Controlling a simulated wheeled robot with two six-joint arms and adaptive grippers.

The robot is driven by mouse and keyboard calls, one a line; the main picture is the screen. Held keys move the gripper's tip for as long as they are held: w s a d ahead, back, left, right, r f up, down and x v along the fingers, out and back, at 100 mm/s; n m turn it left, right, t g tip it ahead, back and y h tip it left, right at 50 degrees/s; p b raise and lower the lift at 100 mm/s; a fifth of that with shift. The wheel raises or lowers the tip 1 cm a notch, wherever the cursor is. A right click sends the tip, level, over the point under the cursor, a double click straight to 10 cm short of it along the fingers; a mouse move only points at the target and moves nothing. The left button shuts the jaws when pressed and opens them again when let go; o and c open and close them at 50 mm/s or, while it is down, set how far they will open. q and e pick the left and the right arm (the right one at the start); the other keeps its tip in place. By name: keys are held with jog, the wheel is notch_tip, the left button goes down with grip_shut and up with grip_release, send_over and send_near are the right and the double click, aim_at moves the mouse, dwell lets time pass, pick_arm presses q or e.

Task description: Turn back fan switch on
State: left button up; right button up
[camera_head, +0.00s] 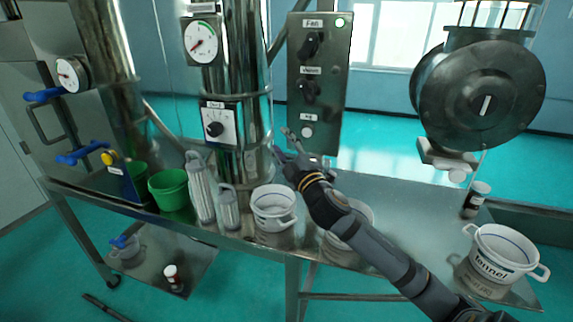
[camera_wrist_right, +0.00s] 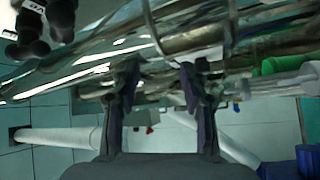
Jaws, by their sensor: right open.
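The fan switch (camera_head: 310,45) is a black rotary knob under a "Fan" label, high on a dark metal control panel (camera_head: 329,75). A small lit green lamp (camera_head: 340,22) sits at the panel's top right corner. My right gripper (camera_head: 283,142) is low and left of the panel, in front of the steel column, clearly below the fan switch and apart from it. In the right wrist view its two fingers (camera_wrist_right: 157,80) are spread with nothing between them. Dark knobs (camera_wrist_right: 58,18) show at that view's upper left corner. My left gripper is not in view.
A second black knob (camera_head: 309,91) sits below the fan switch, with a pale button (camera_head: 306,132) under it. A dial box (camera_head: 217,125) and gauge (camera_head: 202,42) are on the column (camera_head: 243,60). White pots (camera_head: 273,206) and a green bucket (camera_head: 169,187) stand on the table.

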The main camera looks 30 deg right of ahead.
jog(key=f+m, duration=0.1)
jog(key=f, duration=0.1)
jog(key=f+g+h, duration=0.1)
jog(key=s+f+m+g, duration=0.1)
jog(key=f, duration=0.1)
jog(key=shift+d+f+m, duration=0.2)
jog(key=shift+f+m, duration=0.1)
